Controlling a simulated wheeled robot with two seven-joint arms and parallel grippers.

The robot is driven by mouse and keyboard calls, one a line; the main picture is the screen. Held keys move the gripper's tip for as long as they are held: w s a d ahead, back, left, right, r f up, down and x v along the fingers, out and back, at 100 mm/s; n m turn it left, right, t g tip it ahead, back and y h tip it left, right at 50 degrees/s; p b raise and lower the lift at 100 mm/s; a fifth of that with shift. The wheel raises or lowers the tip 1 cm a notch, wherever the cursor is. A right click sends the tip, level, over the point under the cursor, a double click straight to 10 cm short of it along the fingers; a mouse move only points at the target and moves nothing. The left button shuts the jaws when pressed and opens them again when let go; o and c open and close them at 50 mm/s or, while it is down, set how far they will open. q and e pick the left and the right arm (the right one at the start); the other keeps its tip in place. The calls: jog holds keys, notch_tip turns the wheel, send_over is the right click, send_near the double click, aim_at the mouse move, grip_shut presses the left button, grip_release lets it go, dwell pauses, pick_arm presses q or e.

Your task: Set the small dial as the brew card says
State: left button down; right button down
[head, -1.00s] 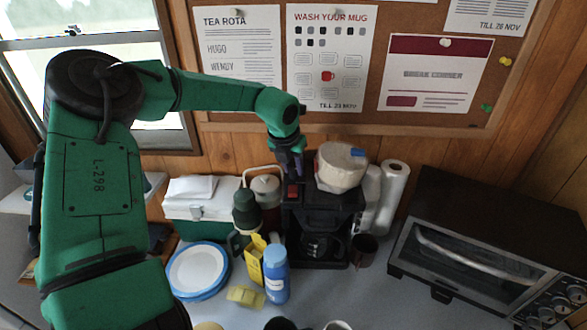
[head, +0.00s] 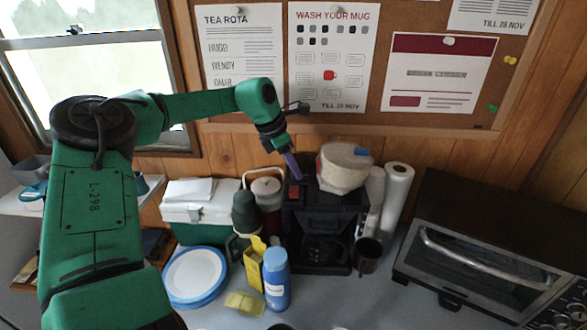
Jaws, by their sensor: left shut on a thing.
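The black coffee maker (head: 322,217) stands against the back wall, with a red part near its top left. My left gripper (head: 297,176) reaches down to that top left corner, its purplish fingers tilted and close together. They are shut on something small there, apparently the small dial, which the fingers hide. The dial's setting and marks cannot be read. No card that I can read as a brew card shows; several papers hang on the board, such as the tea rota (head: 241,50) and the mug poster (head: 331,55). My right gripper is not in view.
A pale round tub (head: 343,170) sits on the coffee maker. A blue bottle (head: 276,280), yellow box (head: 253,265), green flask (head: 245,212) and plates (head: 195,275) crowd the front left. A dark mug (head: 367,255), paper rolls (head: 396,200) and a toaster oven (head: 470,250) stand right.

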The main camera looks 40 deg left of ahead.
pick_arm(q)
jog(key=shift+w+r+m+h, duration=0.1)
jog(key=shift+m+h, duration=0.2)
jog(key=shift+m, duration=0.8)
jog(key=c, duration=0.6)
grip_release()
jog(key=b+v, duration=0.1)
jog(key=v, duration=1.3)
jog(key=shift+w+r, duration=0.15)
jog(key=shift+r, duration=0.2)
jog(key=shift+a, duration=0.1)
